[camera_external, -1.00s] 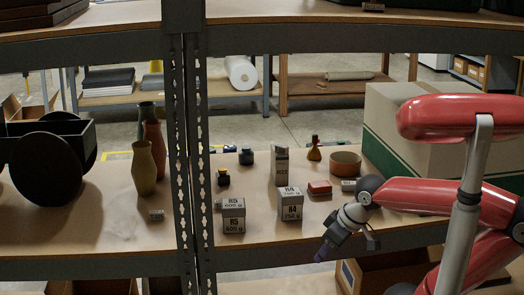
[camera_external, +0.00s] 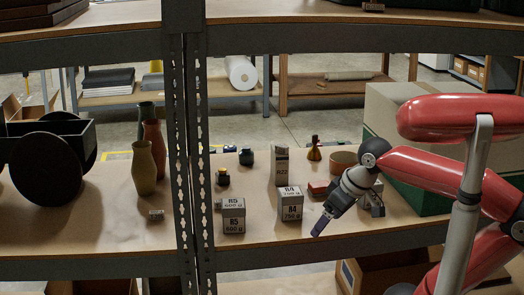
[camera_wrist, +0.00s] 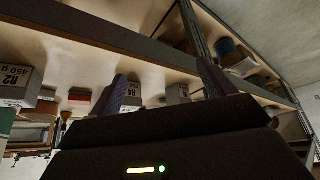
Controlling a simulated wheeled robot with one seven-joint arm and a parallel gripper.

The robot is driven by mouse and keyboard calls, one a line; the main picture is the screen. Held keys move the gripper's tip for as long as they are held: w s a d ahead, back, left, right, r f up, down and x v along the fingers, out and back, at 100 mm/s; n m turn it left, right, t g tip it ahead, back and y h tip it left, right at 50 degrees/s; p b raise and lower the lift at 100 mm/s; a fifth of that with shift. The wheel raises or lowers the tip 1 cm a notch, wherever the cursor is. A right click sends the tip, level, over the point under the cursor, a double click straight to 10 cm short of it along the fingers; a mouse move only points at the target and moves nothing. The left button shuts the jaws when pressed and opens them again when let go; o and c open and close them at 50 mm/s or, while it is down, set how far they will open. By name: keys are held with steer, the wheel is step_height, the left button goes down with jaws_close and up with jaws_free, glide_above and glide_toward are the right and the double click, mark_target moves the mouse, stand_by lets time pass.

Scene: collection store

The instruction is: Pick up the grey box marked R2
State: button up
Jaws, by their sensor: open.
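The grey box marked R2 (camera_wrist: 18,85), with 450 g under the mark, is at the left of the wrist view, its lettering upside down. My gripper (camera_external: 321,225) is over the front part of the shelf, right of the grey R4 box (camera_external: 290,207). In the wrist view its two fingers (camera_wrist: 162,87) stand apart with nothing held between them. The R2 box lies outside them, to the left.
A tall grey box (camera_external: 281,166), a red box (camera_external: 317,188) and a bowl (camera_external: 343,160) stand behind. A metal upright (camera_external: 190,170) divides the shelf. A large green-and-white carton (camera_external: 385,115) is at right.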

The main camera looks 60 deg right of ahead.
step_height(320, 180, up, 6)
steer(key=f, duration=0.1)
steer(key=w+d+r+m+g+h+b, duration=0.1)
steer(key=w+d+m, duration=0.1)
steer(key=d, duration=0.5)
steer(key=w+d+r+m+h, duration=0.1)
steer(key=w+d+m, duration=0.15)
steer(key=d, duration=0.55)
steer(key=s+d+m, duration=0.1)
steer(key=d, duration=0.4)
steer(key=s+d+f+m, duration=0.1)
steer(key=d, duration=0.4)
steer(key=s+d+m+g+b, duration=0.1)
steer(key=d, duration=0.4)
steer(key=shift+s+f+m+h, duration=0.15)
steer(key=shift+s+m+h, duration=0.2)
steer(key=shift+h, duration=0.05)
steer(key=f, duration=0.4)
steer(key=shift+w+a+f, duration=0.1)
steer(key=shift+a+f, duration=0.1)
steer(key=shift+a, duration=0.15)
steer(key=x, duration=0.8)
steer(key=shift+w, duration=0.1)
steer(key=shift+d, duration=0.1)
steer(key=c, duration=1.4)
